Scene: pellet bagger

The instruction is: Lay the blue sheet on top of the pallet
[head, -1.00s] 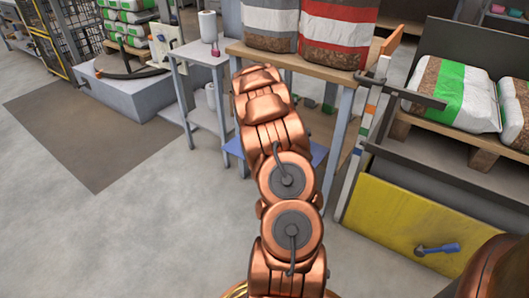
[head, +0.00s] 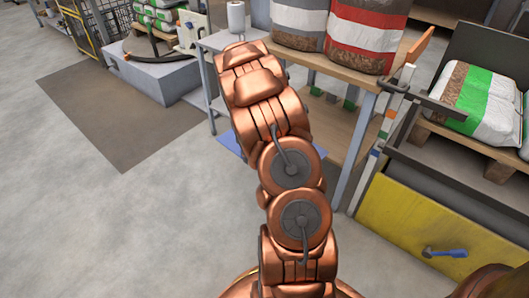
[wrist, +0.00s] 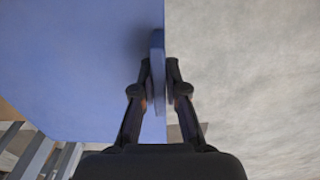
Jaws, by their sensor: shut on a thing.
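The blue sheet (wrist: 75,60) fills the left half of the wrist view as a flat panel with a straight edge. My gripper (wrist: 159,68) is shut on a narrow blue upright part at that edge. A wooden pallet (head: 455,139) at the right carries white-green bags. Which pallet is meant cannot be told.
A wooden table (head: 343,77) with grey and red-striped bags stands just beyond my arm. A small grey table (head: 222,40) with a paper roll is beside it. A yellow panel (head: 410,225) stands at right. The floor (head: 70,225) at left is clear around a brown mat (head: 115,115).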

